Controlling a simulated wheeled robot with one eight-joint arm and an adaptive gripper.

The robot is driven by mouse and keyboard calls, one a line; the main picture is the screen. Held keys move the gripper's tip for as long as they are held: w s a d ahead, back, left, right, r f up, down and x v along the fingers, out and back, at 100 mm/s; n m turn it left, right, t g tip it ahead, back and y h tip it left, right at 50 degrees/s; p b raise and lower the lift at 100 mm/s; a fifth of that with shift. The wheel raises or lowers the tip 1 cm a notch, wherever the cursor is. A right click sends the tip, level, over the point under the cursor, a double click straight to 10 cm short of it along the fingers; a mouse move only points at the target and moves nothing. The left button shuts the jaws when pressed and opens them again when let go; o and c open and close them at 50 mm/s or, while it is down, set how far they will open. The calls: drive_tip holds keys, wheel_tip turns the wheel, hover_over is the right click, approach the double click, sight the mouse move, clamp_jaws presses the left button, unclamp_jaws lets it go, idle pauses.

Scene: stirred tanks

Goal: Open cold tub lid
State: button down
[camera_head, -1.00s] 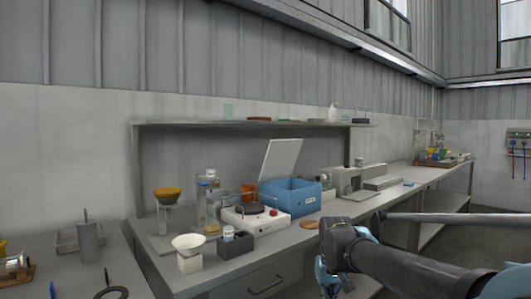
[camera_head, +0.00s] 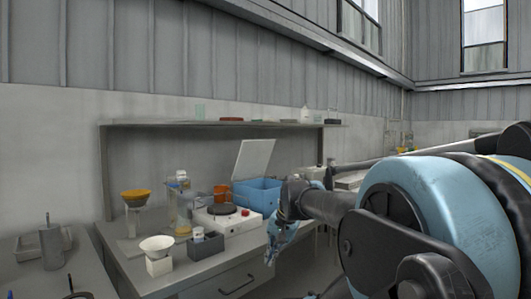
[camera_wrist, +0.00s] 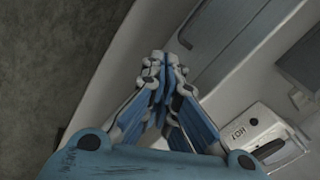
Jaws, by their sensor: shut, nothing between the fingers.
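A blue tub (camera_head: 258,190) stands on the bench in the head view, partly hidden behind my arm. Its pale grey lid (camera_head: 253,160) stands raised and tilted at the tub's back left. The small label on its front is hidden or too small to read. My gripper (camera_head: 272,252) points down in front of the bench edge, apart from the tub and to its front right. In the wrist view my gripper (camera_wrist: 163,62) has its fingers together with nothing between them. The tub cannot be made out in the wrist view.
A white hot plate (camera_head: 228,219) with a dark top sits left of the tub. A shelf (camera_head: 220,124) runs above. A white block marked HOT (camera_wrist: 262,138) shows in the wrist view.

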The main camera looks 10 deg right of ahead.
drive_tip(key=w+d+r+m+t+y, duration=0.2)
drive_tip(key=w+d+r+m+t, duration=0.15)
drive_tip(key=w+r+m, duration=0.65)
drive_tip(key=w+d+r+m+t+y, duration=0.2)
drive_tip(key=w+d+r+m, duration=0.3)
drive_tip(key=w+r, duration=0.75)
drive_tip(key=w+d+r+m+t+y, duration=0.2)
drive_tip(key=w+d+r+m+t, duration=0.15)
drive_tip(key=w+r+m, duration=0.6)
drive_tip(key=n+g, duration=0.1)
drive_tip(key=n, duration=0.1)
approach(258, 152)
drive_tip(key=x, duration=0.4)
drive_tip(key=shift+w+a+r, duration=0.1)
drive_tip(key=shift+a, duration=0.15)
drive_tip(key=shift+d, duration=0.1)
